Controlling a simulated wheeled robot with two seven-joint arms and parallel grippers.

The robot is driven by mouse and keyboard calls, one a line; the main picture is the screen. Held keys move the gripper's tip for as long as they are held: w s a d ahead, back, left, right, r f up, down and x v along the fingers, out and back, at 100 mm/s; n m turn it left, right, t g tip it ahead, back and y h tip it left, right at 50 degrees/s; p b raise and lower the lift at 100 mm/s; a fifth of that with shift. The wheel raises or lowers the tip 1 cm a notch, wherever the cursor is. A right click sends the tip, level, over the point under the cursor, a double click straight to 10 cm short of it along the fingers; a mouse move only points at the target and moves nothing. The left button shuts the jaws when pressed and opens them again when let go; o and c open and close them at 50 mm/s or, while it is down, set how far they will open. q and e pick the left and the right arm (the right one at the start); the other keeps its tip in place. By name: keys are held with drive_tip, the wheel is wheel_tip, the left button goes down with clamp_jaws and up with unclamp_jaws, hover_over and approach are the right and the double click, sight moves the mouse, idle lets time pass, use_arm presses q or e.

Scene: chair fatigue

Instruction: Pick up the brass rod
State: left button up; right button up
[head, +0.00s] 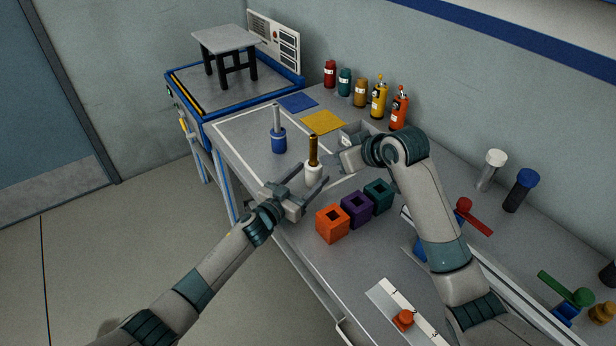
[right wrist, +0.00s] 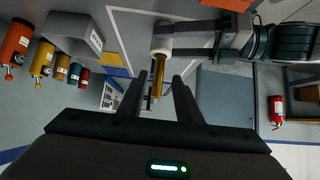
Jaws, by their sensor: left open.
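The brass rod (head: 313,150) stands upright in a white holder (head: 313,173) on the bench. My left gripper (head: 311,174) is open, with its fingers on either side of the white holder; whether they touch it is unclear. In the right wrist view the brass rod (right wrist: 158,75) extends from the white holder (right wrist: 162,43) towards my right gripper (right wrist: 161,88). The right fingers are apart, with the rod's free end seen between their tips; I cannot tell how far it is in depth. In the head view the right gripper is partly hidden by its own wrist.
A blue holder (head: 279,141) with a silver rod stands behind left. Orange (head: 332,224), purple (head: 356,209) and teal (head: 379,196) blocks sit in front right. A grey bin (head: 353,134) is near my right gripper. Several bottles line the wall. A red extinguisher (right wrist: 277,111) stands off the bench.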

use_arm(q)
drive_tip(key=c, duration=1.2)
use_arm(e)
drive_tip(key=shift+o, duration=1)
drive_tip(key=w+a+r+m+g+h, duration=0.1)
drive_tip(key=a, duration=0.1)
drive_tip(key=w+a+r+m+h, duration=0.1)
drive_tip(key=w+a+m+g, duration=0.1)
drive_tip(key=a+m, duration=0.1)
drive_tip(key=shift+a+r+g+h, duration=0.3)
drive_tip(key=shift+a+r+h, duration=0.05)
drive_tip(key=shift+r+h, duration=0.05)
drive_tip(key=m+g+h, duration=0.1)
drive_tip(key=m+h, duration=0.3)
drive_tip(key=m, duration=0.1)
approach(313, 139)
drive_tip(key=shift+w+a+f, duration=0.2)
drive_tip(key=shift+w+a, duration=0.15)
drive_tip(key=shift+w, duration=0.05)
drive_tip(key=shift+f, duration=0.1)
